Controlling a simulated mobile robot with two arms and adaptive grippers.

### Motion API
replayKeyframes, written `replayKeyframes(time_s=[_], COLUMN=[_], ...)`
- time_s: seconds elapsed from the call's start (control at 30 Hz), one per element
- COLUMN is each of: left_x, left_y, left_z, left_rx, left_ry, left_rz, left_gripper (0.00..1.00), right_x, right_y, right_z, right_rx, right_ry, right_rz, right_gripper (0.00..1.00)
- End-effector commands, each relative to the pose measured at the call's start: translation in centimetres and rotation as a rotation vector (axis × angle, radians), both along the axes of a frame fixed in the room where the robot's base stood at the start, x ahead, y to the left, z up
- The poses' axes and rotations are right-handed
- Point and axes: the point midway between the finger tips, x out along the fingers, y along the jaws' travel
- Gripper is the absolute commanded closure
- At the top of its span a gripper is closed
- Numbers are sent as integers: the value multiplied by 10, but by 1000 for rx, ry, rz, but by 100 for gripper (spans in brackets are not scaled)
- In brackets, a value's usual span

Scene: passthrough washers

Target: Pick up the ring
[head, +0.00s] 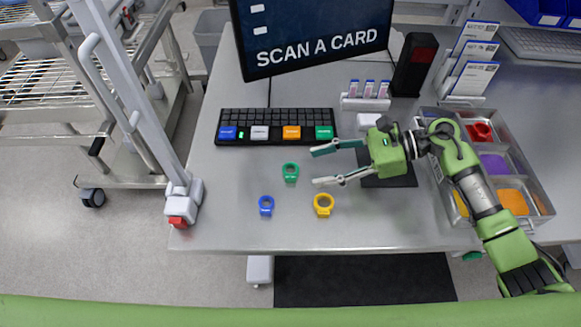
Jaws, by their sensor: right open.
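My left gripper is not in view.
A keyboard with coloured keys (275,115) lies behind the rings, below a "SCAN A CARD" screen (315,35). A divided tray (545,200) sits at right, beside my right arm. Cards stand in a holder (470,65). The front-left tabletop is clear.

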Motion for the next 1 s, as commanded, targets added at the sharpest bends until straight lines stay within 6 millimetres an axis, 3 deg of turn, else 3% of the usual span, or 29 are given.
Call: replayKeyframes(time_s=[0.27, 0.53, 0.87, 0.97, 1.0], left_x=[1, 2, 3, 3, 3], left_y=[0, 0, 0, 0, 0], left_z=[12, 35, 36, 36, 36], left_rx=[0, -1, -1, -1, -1], left_ry=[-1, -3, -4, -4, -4], left_rz=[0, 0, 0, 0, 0], left_gripper=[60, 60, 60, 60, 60], right_x=[1, 7, 7, 7, 7], right_y=[21, 54, 61, 61, 61], right_z=[-7, -25, -33, -33, -32], right_rx=[1, 2, -1, -1, -1], right_ry=[2, 2, 0, 0, 0], right_rz=[-1, -1, 0, 0, 0], right_gripper=[50, 50, 50, 74, 77])
